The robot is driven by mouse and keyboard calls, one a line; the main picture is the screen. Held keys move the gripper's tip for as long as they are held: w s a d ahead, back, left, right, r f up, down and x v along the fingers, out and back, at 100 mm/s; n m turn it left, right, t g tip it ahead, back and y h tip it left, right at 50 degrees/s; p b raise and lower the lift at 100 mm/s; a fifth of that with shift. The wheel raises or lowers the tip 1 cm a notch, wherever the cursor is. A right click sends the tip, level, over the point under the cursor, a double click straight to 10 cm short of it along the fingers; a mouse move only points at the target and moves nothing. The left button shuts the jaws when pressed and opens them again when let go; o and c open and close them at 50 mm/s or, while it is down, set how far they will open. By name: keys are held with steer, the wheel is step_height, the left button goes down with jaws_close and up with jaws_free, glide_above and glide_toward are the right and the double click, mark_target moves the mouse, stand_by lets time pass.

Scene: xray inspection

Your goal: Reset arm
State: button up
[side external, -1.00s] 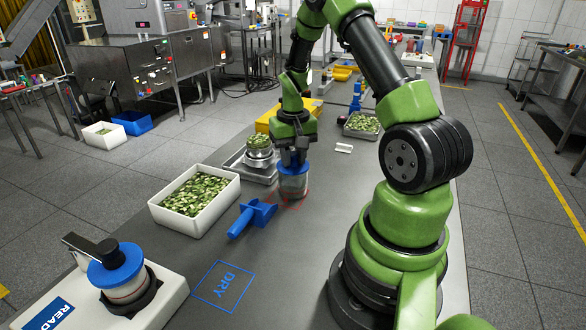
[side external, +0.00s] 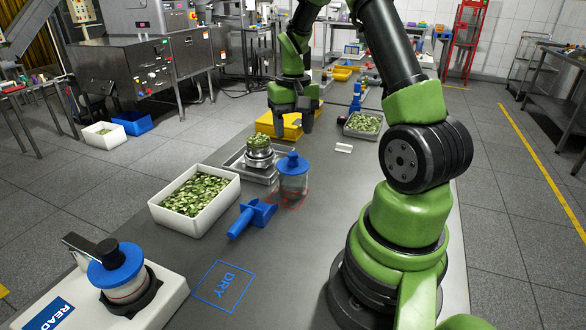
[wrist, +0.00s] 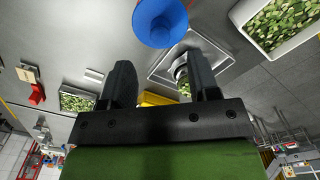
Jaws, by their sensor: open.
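My green arm's gripper (side external: 293,122) is raised above the table, behind and above a clear jar with a blue lid (side external: 293,178). The jar stands upright on the table within a red marking. In the wrist view my gripper (wrist: 163,75) has its two dark fingers apart with nothing between them. The blue lid (wrist: 160,22) shows at the top of that view, beyond the fingertips. The gripper and the jar are apart.
A white bin of green pieces (side external: 195,193) and a blue scoop (side external: 252,217) lie left of the jar. A metal tray (side external: 240,164) holds a filled cup on a scale. Another blue-lidded jar (side external: 117,270) sits on a white device. A yellow container (side external: 268,124) stands behind.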

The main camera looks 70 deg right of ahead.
step_height(320, 180, up, 2)
steer(key=shift+r, duration=0.25)
steer(key=shift+a+r, duration=0.15)
steer(key=shift+r, duration=0.05)
steer(key=a+r+n+t, duration=0.1)
steer(key=a+r+t, duration=0.1)
steer(key=a+r, duration=0.45)
steer(key=s+a+r+n+t+y, duration=0.1)
steer(key=s+a+r+n+t, duration=0.1)
steer(key=s+a, duration=0.3)
steer(key=s+a+r+n+t+y, duration=0.1)
steer(key=s+a+r+n+t, duration=0.1)
steer(key=a, duration=1)
steer(key=s+r+t, duration=0.1)
steer(key=s+r, duration=0.1)
steer(key=s, duration=0.1)
steer(key=shift+r, duration=0.2)
steer(key=shift+s+d, duration=0.1)
